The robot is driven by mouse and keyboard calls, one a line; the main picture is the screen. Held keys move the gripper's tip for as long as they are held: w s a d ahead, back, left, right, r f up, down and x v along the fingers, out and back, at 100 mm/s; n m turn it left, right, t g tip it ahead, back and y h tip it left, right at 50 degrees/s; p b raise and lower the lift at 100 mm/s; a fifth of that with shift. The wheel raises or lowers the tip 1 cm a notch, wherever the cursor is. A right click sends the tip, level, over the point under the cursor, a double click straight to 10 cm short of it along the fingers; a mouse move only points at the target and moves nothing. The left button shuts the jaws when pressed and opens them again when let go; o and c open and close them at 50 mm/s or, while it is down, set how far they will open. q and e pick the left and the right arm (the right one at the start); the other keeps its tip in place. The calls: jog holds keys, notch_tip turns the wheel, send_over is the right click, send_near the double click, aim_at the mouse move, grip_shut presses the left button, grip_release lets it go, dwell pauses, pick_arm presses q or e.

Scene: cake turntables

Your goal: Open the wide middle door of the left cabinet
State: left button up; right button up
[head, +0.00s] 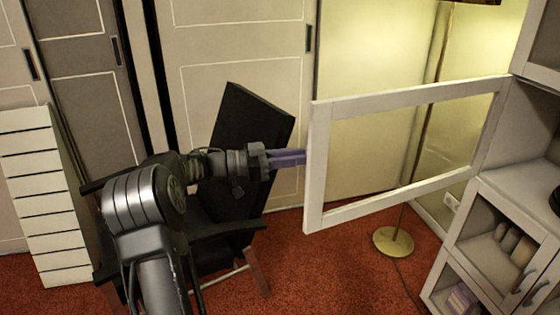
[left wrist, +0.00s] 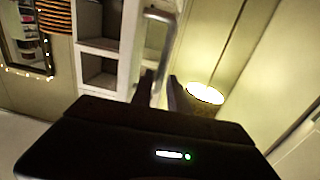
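The wide framed door (head: 314,170) with a see-through middle stands swung out from the white cabinet (head: 535,195) at the right of the head view, hinged on its right side. The compartment behind it lies exposed. My left gripper (head: 290,158) is at the door's free left edge, about mid-height. In the left wrist view, a silver bar handle (left wrist: 157,60) runs down between the left gripper's fingers (left wrist: 163,95), which look closed on it. In the head view the handle is hidden behind the door's edge. My right gripper is not in view.
A black chair (head: 240,160) stands behind my left arm. A lamp base (head: 393,241) stands on the red carpet beyond the door. A lower glazed door (head: 500,265) has small items behind it. A white slatted unit (head: 40,200) is at the left.

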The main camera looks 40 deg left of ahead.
pick_arm(q)
jog(key=shift+v, duration=2.4)
